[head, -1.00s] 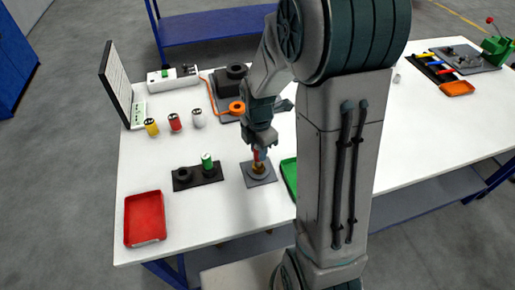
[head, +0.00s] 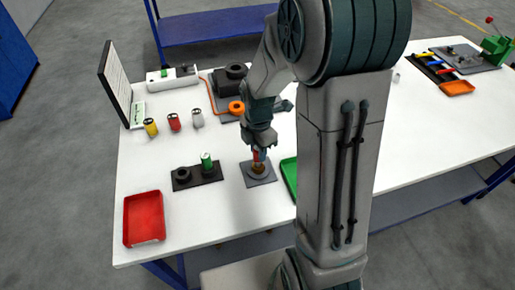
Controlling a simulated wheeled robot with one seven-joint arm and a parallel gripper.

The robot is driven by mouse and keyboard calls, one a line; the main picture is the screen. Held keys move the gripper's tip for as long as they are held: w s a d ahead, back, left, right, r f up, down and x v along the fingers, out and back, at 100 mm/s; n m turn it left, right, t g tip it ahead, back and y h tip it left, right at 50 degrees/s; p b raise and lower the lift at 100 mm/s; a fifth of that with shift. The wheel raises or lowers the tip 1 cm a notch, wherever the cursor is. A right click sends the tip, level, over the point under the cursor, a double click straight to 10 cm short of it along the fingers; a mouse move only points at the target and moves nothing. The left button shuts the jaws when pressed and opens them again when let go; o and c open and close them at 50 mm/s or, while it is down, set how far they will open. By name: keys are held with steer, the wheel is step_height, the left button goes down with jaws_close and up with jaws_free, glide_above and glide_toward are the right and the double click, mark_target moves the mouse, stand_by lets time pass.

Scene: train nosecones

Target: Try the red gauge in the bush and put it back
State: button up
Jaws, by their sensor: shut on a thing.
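My gripper (head: 259,150) is shut on the red gauge (head: 257,156) and points straight down. The gauge stands upright, with its lower end at the brass-coloured bush (head: 258,168). The bush sits in a round dark holder on a grey square plate (head: 264,181). How deep the gauge is in the bush is too small to tell. The fingers hide most of the gauge's upper part.
A dark two-place block (head: 194,181) with a green-topped cylinder (head: 206,161) stands to the left. A red tray (head: 144,218) lies front left and a green tray (head: 289,173) close right, partly behind my arm.

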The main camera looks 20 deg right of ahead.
steer(key=shift+f+b, duration=1.05)
steer(key=shift+f, duration=0.45)
stand_by(3.2)
steer(key=shift+r, duration=0.15)
stand_by(0.9)
steer(key=shift+r+p, duration=3.1)
steer(key=shift+r, duration=0.55)
